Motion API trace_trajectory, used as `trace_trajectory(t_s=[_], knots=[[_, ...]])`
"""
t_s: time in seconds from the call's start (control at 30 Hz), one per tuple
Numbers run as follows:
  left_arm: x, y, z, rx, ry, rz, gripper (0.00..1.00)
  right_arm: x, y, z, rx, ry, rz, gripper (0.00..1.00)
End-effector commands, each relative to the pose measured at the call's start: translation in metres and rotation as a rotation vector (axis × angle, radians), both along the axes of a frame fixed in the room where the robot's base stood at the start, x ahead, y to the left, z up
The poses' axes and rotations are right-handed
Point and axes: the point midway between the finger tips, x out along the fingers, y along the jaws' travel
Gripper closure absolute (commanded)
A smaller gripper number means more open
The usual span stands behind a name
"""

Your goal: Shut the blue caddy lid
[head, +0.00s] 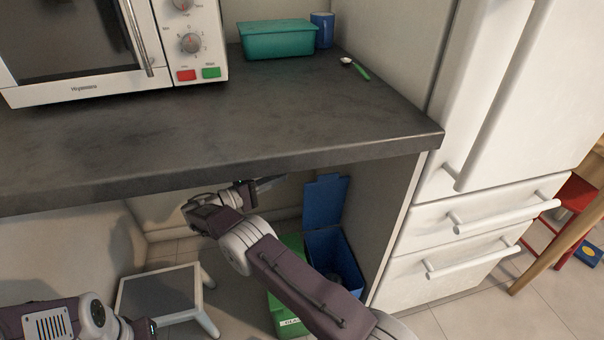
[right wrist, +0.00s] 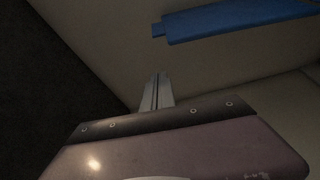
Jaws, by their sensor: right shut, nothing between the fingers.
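The blue caddy (head: 347,262) stands on the floor under the counter. Its blue lid (head: 325,201) is open and stands upright at the back. In the right wrist view the lid (right wrist: 235,21) shows as a blue strip at the top, apart from the fingers. My right gripper (head: 272,183) is under the counter edge, left of the lid and a little above its middle in the picture. It is shut and empty, and its fingers (right wrist: 157,92) show together in the right wrist view. My left arm shows at the lower left, but its gripper fingers are out of the picture.
A green caddy (head: 290,245) stands left of the blue one, partly hidden by my right arm. A small stool (head: 160,290) stands further left. The dark counter (head: 250,125) hangs close above my gripper. A white fridge (head: 440,240) is at the right.

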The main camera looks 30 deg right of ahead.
Motion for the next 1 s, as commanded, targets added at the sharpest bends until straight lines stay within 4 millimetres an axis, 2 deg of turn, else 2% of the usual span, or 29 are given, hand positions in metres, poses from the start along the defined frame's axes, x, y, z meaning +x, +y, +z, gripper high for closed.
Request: trace_trajectory(t_s=[0.17,0.5,0.8,1.0], knots=[[0.0,0.0,-0.008,0.0,0.0,0.0,0.64,0.002,-0.025,0.0,0.002,0.002,-0.003,1.0],[0.0,0.0,-0.037,0.0,0.0,0.0,0.64,0.009,-0.1,-0.001,0.004,0.002,-0.005,1.0],[0.0,0.0,-0.052,0.0,0.0,0.0,0.64,-0.023,-0.09,-0.002,0.004,0.004,0.0,1.0],[0.0,0.0,-0.053,0.0,0.0,0.0,0.64,-0.029,-0.089,-0.001,0.004,0.003,-0.001,1.0]])
